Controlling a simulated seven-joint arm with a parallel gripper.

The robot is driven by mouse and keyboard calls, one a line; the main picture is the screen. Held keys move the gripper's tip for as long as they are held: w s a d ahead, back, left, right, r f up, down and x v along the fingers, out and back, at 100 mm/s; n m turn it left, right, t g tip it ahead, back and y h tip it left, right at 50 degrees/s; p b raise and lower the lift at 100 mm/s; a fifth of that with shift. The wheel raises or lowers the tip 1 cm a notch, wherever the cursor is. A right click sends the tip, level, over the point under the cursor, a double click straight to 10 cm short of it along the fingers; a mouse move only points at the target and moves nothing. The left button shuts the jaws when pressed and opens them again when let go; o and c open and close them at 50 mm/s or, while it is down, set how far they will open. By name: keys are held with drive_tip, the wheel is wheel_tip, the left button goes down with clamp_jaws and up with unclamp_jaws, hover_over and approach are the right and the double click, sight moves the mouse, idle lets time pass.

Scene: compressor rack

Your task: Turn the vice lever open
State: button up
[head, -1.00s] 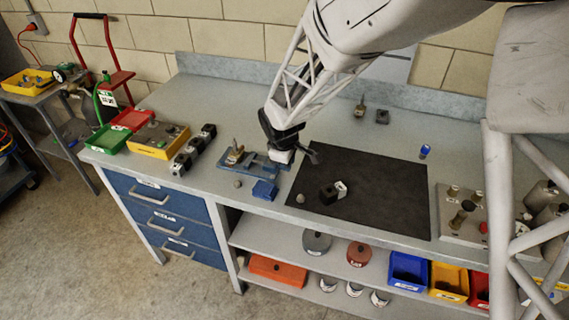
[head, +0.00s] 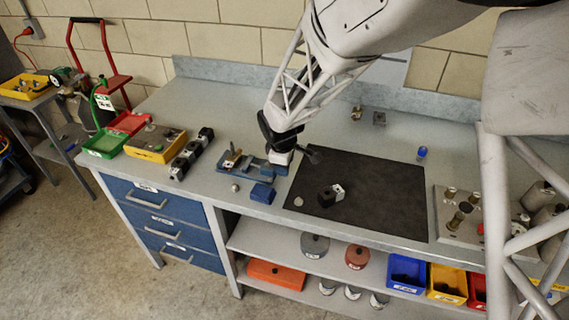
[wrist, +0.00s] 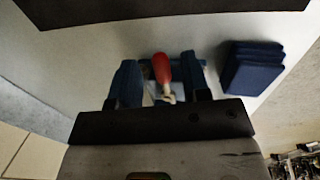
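The vice (head: 224,168) is a low blue tool on the bench, left of the black mat, with a brass-coloured piece on it. My gripper (head: 283,158) is over its right end and hides part of it. In the wrist view, the red lever handle (wrist: 162,68) with a pale metal end lies between the two dark blue fingers of my gripper (wrist: 160,80). Gaps show on both sides of the handle, so the gripper looks open around it. Whether a finger touches the handle cannot be told. The head view does not show the lever clearly.
A blue block (head: 262,193) lies close in front of the vice and also shows in the wrist view (wrist: 250,65). Dark blocks (head: 182,165) stand in a row to the left. The black mat (head: 375,195) is mostly clear, with a small dark block (head: 326,197) on it.

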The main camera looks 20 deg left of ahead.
drive_tip(key=shift+r, duration=0.15)
wheel_tip(320, 180, up, 7)
drive_tip(key=s, duration=0.1)
drive_tip(key=shift+s+r, duration=0.2)
drive_tip(key=shift+s, duration=0.05)
idle(0.3)
drive_tip(key=s+d+r+m, duration=0.3)
drive_tip(key=d+r, duration=0.1)
drive_tip(key=d, duration=0.4)
drive_tip(key=s+d+r+m, duration=0.3)
drive_tip(key=d+r, duration=0.1)
drive_tip(key=d, duration=0.5)
drive_tip(key=s+d+r+m, duration=0.3)
drive_tip(key=d+r, duration=0.1)
drive_tip(key=d, duration=0.4)
drive_tip(key=s+d+r+m, duration=0.2)
drive_tip(key=s+d+m, duration=0.7)
drive_tip(key=s+d, duration=0.5)
drive_tip(key=s, duration=0.3)
drive_tip(key=shift+s+d, duration=0.15)
drive_tip(key=shift+s, duration=0.2)
